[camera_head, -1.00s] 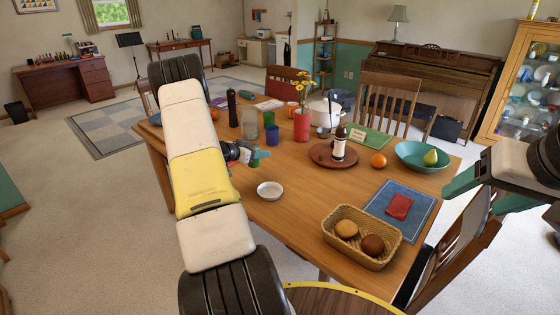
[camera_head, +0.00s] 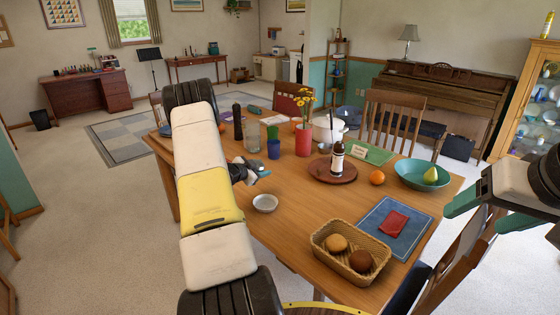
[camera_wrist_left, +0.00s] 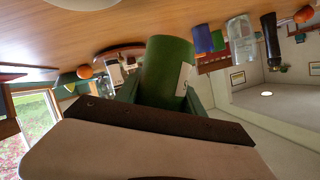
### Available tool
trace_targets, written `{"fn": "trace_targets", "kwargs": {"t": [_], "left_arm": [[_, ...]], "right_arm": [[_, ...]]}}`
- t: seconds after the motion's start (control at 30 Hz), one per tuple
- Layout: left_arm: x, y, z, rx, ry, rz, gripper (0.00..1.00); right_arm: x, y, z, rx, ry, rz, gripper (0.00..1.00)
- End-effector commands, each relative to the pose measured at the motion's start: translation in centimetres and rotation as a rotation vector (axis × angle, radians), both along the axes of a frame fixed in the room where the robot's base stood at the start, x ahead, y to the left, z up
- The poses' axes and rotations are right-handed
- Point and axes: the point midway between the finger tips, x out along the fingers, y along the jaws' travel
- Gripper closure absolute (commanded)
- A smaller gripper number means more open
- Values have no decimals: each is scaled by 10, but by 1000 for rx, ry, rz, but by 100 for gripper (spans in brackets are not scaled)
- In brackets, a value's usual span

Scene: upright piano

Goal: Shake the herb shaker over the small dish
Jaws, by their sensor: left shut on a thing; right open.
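My left gripper (camera_head: 254,172) is shut on the herb shaker (camera_wrist_left: 166,72), a green cylinder with a pale label patch in the left wrist view. In the head view the arm and gripper hide most of the shaker. The small dish (camera_head: 265,204), white and round, stands on the table just in front of and slightly right of the left gripper. I cannot tell whether the shaker is directly over it. My right gripper (camera_head: 475,212) is open and empty at the right, beyond the table edge.
The wooden table (camera_head: 300,215) also holds a bread basket (camera_head: 350,252), a blue mat (camera_head: 392,228), a turntable (camera_head: 332,171) with a bottle, an orange (camera_head: 377,177) and a teal bowl (camera_head: 422,174). A blue cup (camera_head: 273,149) and a red vase (camera_head: 303,139) stand behind the gripper.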

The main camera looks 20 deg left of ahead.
Motion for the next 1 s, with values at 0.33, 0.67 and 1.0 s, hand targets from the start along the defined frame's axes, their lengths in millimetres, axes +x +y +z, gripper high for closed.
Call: {"fn": "trace_targets", "kwargs": {"t": [0.33,0.67,1.0], "left_arm": [[-6,-17,-31,332,-122,-2,96],[-3,-10,-15,812,-302,0,96],[-3,-11,8,1342,-501,-2,96]], "right_arm": [[0,0,0,0,0,0,31],[0,0,0,0,0,0,31],[0,0,0,0,0,0,31]]}}
